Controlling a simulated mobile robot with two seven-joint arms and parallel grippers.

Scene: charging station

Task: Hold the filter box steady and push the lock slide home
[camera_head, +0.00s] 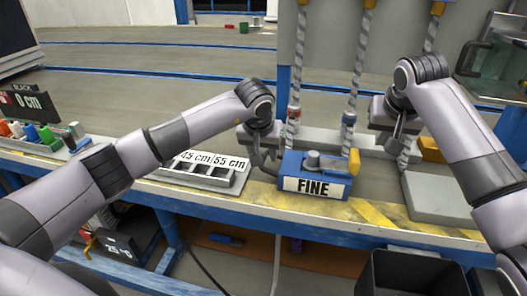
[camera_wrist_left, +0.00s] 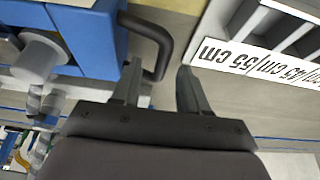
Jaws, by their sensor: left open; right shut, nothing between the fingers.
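The filter box (camera_head: 296,165) is blue with a "FINE" label and a grey knob on top, and it sits upright on the bench edge. A yellow piece (camera_head: 354,161), perhaps the lock slide, is at its right end. My left gripper (camera_head: 263,161) is open at the box's left end. In the left wrist view, the box's dark handle (camera_wrist_left: 164,45) reaches between the open fingertips (camera_wrist_left: 160,72); I cannot tell if they touch. My right gripper (camera_head: 396,143) is shut and empty, above and right of the box, apart from it.
A grey tray (camera_head: 199,178) marked "45 cm" and "55 cm" lies left of the box. Twisted hanging rods (camera_head: 358,70) stand behind it. A grey slab (camera_head: 436,198) and a yellow block (camera_head: 432,149) are at right. A dark open bin (camera_head: 411,256) is below.

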